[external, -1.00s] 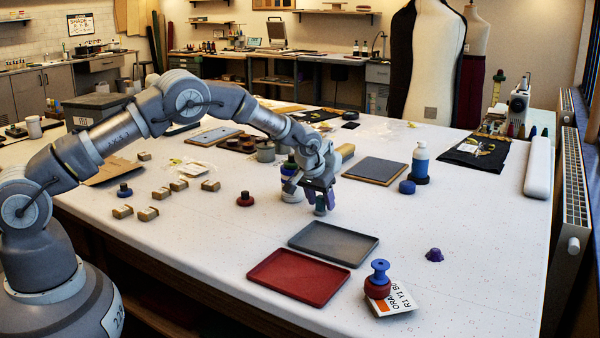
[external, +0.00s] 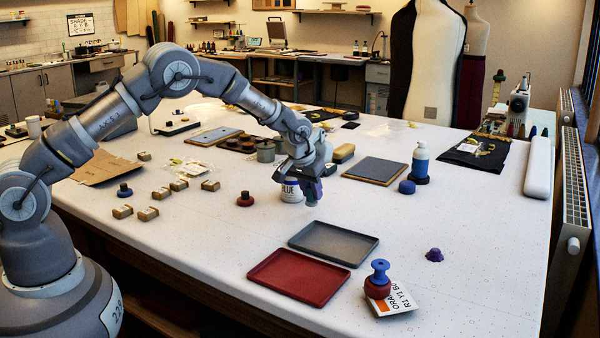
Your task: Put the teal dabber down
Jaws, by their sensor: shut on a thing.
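My gripper (external: 310,188) is over the middle of the table, behind the grey tray, with its fingers pointing down. It is shut on the teal dabber (external: 312,199), a small dull blue-green piece showing below the fingers. The fingers hide most of the dabber. It looks a little above the white table top, though the gap is hard to judge. A white jar labelled BLUE (external: 290,191) stands just behind and left of the gripper, partly covered by it.
A grey tray (external: 334,257) and a red tray (external: 298,292) lie in front. A red dabber (external: 245,199) and several small tan blocks (external: 148,214) are left. Right of the grey tray is mostly clear table (external: 470,270).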

